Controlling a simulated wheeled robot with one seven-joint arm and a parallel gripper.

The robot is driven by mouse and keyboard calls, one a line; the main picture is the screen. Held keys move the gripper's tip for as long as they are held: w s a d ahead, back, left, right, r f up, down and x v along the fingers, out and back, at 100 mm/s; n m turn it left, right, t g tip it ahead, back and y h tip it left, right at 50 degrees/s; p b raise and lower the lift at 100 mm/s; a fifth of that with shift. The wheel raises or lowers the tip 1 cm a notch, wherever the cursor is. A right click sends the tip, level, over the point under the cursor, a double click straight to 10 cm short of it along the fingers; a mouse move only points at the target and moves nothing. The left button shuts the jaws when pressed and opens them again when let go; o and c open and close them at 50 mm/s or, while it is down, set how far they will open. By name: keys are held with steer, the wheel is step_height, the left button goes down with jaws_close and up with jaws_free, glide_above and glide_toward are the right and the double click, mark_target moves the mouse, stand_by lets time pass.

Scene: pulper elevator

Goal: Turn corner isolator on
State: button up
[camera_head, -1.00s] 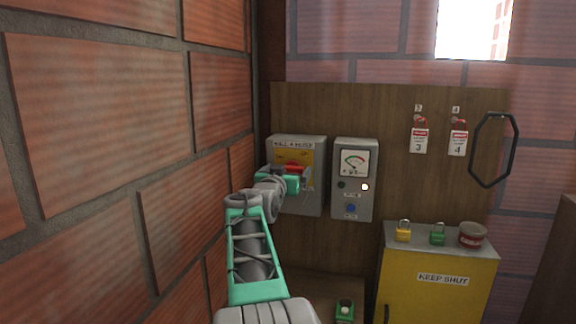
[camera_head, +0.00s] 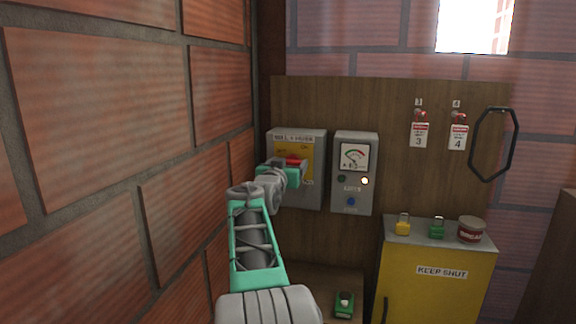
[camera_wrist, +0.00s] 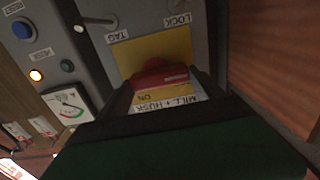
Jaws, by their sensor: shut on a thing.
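The corner isolator is a grey box (camera_head: 312,192) labelled "MILL + HUSK…" on the wooden board, close to the brick corner. It has a yellow plate (camera_head: 281,159) and a red rotary handle (camera_head: 295,161). The wrist view shows the red handle (camera_wrist: 160,75) on the yellow plate (camera_wrist: 128,52), with the upside-down word ON beside it. My gripper (camera_head: 294,172) is at the handle, its dark fingers (camera_wrist: 166,88) on either side, shut on it. My gripper hides part of the plate, so the exact handle position is hard to tell.
A grey meter box (camera_head: 354,190) with a dial, a lit lamp and a blue button stands right of the isolator. A yellow cabinet (camera_head: 437,290) holds two padlocks (camera_head: 403,225) and a tin (camera_head: 471,229). The brick wall (camera_head: 110,110) is close on the left.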

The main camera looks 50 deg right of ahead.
steer(key=shift+c, duration=0.7)
steer(key=shift+f+b, duration=0.15)
steer(key=shift+b, duration=0.35)
steer(key=shift+s+d+m+b, duration=0.1)
steer(key=shift+s+m+b, duration=0.05)
steer(key=shift+m+b, duration=2.8)
steer(key=shift+s+d+m+b, duration=0.1)
steer(key=shift+s+m+b, duration=0.05)
steer(key=shift+m+b, duration=2.8)
steer(key=shift+s+m+b, duration=0.15)
steer(key=shift+m+b, duration=2.55)
steer(key=shift+m, duration=0.4)
steer(key=o, duration=1.4)
steer(key=shift+c, duration=0.2)
